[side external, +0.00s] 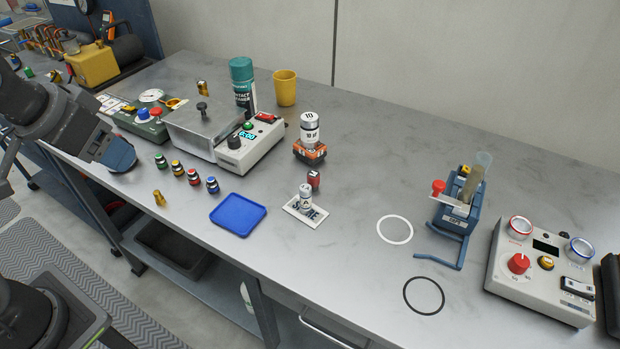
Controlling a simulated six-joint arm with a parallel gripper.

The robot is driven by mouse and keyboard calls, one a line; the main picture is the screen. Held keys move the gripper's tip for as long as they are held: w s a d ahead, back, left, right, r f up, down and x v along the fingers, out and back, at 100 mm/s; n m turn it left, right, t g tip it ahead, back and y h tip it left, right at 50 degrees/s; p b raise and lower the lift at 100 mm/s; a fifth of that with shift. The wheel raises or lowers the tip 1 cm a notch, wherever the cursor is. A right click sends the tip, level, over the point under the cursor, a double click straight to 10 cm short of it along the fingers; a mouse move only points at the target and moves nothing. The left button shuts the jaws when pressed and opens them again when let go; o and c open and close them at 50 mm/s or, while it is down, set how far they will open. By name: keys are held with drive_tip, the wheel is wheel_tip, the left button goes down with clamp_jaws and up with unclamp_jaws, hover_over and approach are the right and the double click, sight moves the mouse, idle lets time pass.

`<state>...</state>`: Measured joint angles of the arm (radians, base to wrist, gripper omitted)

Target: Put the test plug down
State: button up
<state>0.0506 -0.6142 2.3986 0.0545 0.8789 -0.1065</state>
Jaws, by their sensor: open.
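My gripper (122,163) is at the left, above the bench's front edge, with a dark body and a blue end. It is open, and no held object shows; its fingers are partly hidden by its own body. No part is clearly marked as the test plug. A small brass-coloured plug-like piece (159,198) stands on the bench near the front edge, right of and below my gripper and apart from it. Another brass-coloured piece (202,87) stands farther back, behind the metal-lidded box.
Several coloured-ring knobs (178,168) stand in a row near a blue tray (237,215). Behind them are a metal-lidded box (205,128), a teal can (243,85) and a yellow cup (285,88). A white ring (395,229) and black ring (424,296) mark otherwise clear bench at right.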

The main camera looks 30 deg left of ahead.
drive_tip(key=w+d, duration=0.4)
drive_tip(key=w, duration=0.6)
drive_tip(key=n+y, duration=0.1)
drive_tip(key=n, duration=0.1)
approach(312, 175)
drive_tip(key=x, duration=0.5)
drive_tip(key=shift+w+d, duration=0.1)
drive_tip(key=shift+d, duration=0.05)
drive_tip(key=shift+x, duration=3.15)
drive_tip(key=c, duration=1.1)
drive_tip(key=shift+o, duration=0.2)
